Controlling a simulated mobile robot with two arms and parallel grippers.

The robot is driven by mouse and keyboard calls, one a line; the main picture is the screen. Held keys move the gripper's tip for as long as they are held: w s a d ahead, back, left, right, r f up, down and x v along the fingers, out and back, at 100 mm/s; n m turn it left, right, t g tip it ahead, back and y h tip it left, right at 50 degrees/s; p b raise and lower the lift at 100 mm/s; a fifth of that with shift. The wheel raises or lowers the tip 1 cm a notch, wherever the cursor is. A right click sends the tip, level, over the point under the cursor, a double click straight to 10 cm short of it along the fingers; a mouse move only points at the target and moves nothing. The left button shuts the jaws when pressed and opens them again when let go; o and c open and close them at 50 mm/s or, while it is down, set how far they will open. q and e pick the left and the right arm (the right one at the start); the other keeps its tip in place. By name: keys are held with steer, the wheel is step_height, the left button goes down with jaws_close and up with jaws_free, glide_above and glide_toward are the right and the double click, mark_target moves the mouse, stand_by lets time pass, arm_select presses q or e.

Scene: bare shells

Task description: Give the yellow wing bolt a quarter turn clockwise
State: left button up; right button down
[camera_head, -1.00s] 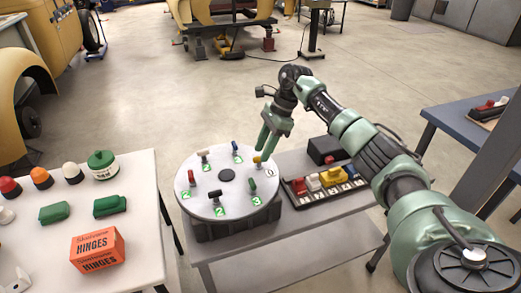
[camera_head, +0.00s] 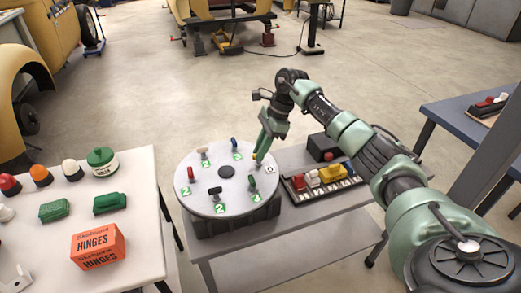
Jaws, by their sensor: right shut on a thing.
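The yellow wing bolt (camera_head: 255,157) stands near the right-hand edge of a round grey disc (camera_head: 205,178), mostly hidden by my fingers. My right gripper (camera_head: 259,153) points down at it from above, its green fingers shut on the bolt. A small white label with a dark mark (camera_head: 270,169) lies on the disc beside the bolt. My left gripper is not in view.
Other coloured wing bolts with green number labels ring the disc, including a blue (camera_head: 234,142) and a green one (camera_head: 251,183). A black tray (camera_head: 318,187) of coloured parts lies right of it. A white table (camera_head: 140,222) with several items stands left.

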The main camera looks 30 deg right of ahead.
steer(key=shift+m, duration=0.3)
steer(key=m+t, duration=0.1)
steer(key=m, duration=0.3)
steer(key=shift+s+m+t+h+b, duration=0.1)
steer(key=shift+m+t+h+b, duration=0.2)
steer(key=shift+t+h, duration=0.1)
steer(key=m+h, duration=0.1)
steer(key=m, duration=0.1)
steer(key=m+t, duration=0.1)
steer(key=m, duration=0.2)
steer(key=shift+a+r+h+b, duration=0.1)
steer(key=shift+a+h+b, duration=0.1)
steer(key=shift+h+b, duration=0.2)
steer(key=m, duration=0.2)
steer(key=m+h+b, duration=0.1)
steer(key=m, duration=0.1)
steer(key=shift+a+m+t+h, duration=0.15)
steer(key=shift+m+t+h, duration=0.15)
steer(key=shift+m, duration=0.1)
steer(key=shift+m+h+b, duration=0.6)
steer(key=shift+m+b, duration=0.15)
steer(key=shift+m, duration=0.65)
steer(key=shift+r, duration=0.1)
steer(key=c, duration=1.4)
jaws_free()
steer(key=shift+c, duration=0.2)
steer(key=shift+s, duration=0.1)
